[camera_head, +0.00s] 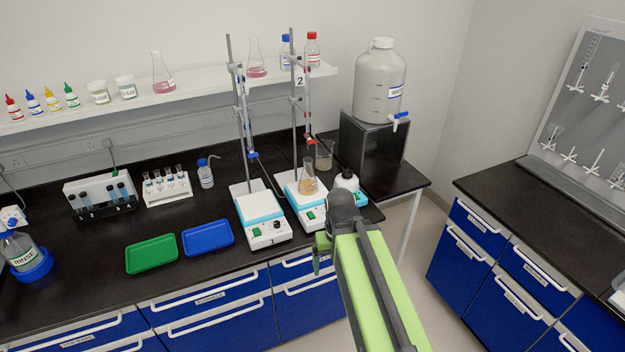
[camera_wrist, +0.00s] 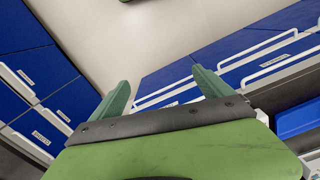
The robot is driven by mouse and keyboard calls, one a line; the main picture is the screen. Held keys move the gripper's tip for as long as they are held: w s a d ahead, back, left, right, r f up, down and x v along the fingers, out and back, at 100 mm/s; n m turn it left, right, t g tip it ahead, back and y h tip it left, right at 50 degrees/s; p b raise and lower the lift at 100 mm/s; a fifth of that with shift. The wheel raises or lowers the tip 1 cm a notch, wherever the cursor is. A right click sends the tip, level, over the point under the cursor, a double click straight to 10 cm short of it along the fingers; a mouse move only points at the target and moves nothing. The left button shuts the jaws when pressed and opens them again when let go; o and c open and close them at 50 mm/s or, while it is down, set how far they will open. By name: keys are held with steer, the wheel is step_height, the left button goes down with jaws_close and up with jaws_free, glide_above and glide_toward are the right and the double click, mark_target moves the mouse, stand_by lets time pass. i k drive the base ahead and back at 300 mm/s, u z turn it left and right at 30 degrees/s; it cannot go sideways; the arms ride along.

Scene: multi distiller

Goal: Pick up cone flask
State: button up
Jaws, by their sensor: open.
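A cone flask (camera_head: 308,178) with amber liquid stands upright on the stirrer plate marked 2 (camera_head: 296,191), under a burette. Two more cone flasks with pink liquid, one at the left (camera_head: 162,75) and one at the right (camera_head: 256,62), stand on the wall shelf. My gripper (camera_wrist: 162,88) is open and empty in the wrist view, its two green fingers apart over the floor and blue drawers. In the head view my arm reaches up from the bottom, and its end is in front of the bench edge, below and near stirrer 2. No flask shows in the wrist view.
Stirrer 1 (camera_head: 262,215) stands left of stirrer 2, with burette stands behind both. A white-topped bottle (camera_head: 346,180) and a beaker (camera_head: 324,155) are close to the amber flask. Blue (camera_head: 208,238) and green (camera_head: 151,254) trays lie left. A large tank (camera_head: 380,85) stands behind right.

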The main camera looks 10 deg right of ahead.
mark_target(307, 185)
steer(key=u, duration=0.65)
steer(key=k, duration=0.1)
steer(key=u, duration=2.95)
steer(key=k, duration=1.8)
steer(key=z, duration=1.75)
steer(key=i, duration=1.05)
